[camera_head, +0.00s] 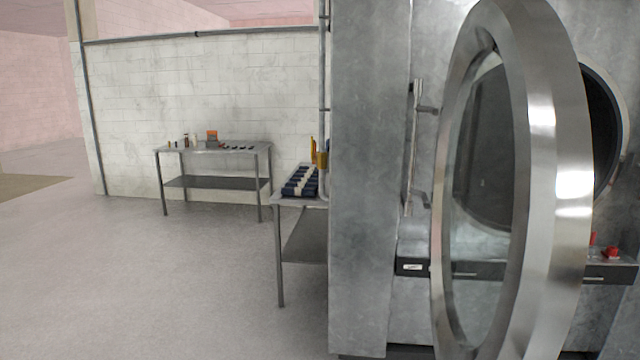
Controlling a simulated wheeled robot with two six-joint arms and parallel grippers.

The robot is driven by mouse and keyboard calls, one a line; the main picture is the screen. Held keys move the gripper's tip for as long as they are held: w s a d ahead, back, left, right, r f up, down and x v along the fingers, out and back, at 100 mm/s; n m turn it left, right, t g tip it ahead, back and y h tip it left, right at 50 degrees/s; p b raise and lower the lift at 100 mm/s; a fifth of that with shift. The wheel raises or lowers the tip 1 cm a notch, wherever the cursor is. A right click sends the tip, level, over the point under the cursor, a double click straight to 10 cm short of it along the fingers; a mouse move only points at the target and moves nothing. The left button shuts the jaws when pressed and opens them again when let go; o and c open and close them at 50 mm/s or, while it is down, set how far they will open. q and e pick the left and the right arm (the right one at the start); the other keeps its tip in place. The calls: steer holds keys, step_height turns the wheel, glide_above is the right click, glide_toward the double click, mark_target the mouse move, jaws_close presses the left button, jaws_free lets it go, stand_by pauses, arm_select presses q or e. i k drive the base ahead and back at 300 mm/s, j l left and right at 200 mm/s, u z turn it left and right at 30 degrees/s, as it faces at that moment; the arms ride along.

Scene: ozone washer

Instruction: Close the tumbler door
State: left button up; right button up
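The tumbler door (541,150) is a large round metal ring with a glass pane, swung open toward me at the right of the head view. Its lower edge runs out of the bottom of the picture. Behind it, the dark round opening of the tumbler (603,125) shows in part at the right edge. The grey machine body (365,180) stands to the left of the door, with a vertical metal bar handle (412,150) on its front. Neither of my grippers is in view.
A metal side table (283,201) with dark blue items (300,182) stands against the machine's left side. Another metal table (217,183) with small items stands by the white tiled wall. Red knobs (611,253) sit below the opening. The floor at left is clear.

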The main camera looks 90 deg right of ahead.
mark_target(551, 225)
steer(key=z, duration=3.65)
